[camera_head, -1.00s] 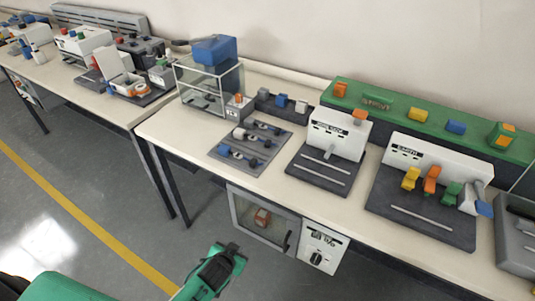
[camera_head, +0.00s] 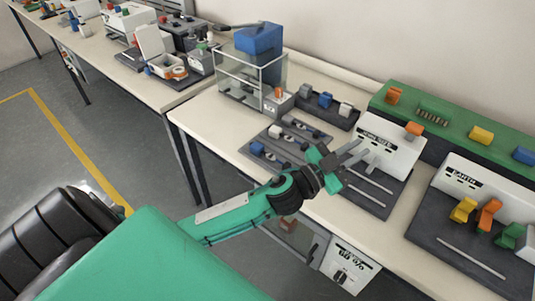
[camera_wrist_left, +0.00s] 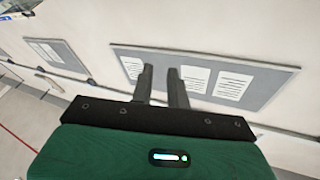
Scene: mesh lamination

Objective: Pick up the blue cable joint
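Small blue pieces show in several places in the head view, and I cannot tell which is the cable joint. One blue piece (camera_head: 326,99) sits in a dark tray behind the mat, with a white piece to its right. Another blue piece (camera_head: 257,148) lies at the left of the grey mat. My left gripper (camera_head: 358,152) is above the bench, between the mat and the white box unit. It is apart from both blue pieces. Its two fingers show with an empty gap in the left wrist view (camera_wrist_left: 161,85). My right gripper is not in view.
A white box unit (camera_head: 390,148) stands to the right. A green strip (camera_head: 450,124) carries coloured blocks. Bare bench (camera_head: 215,112) shows left of the mat.

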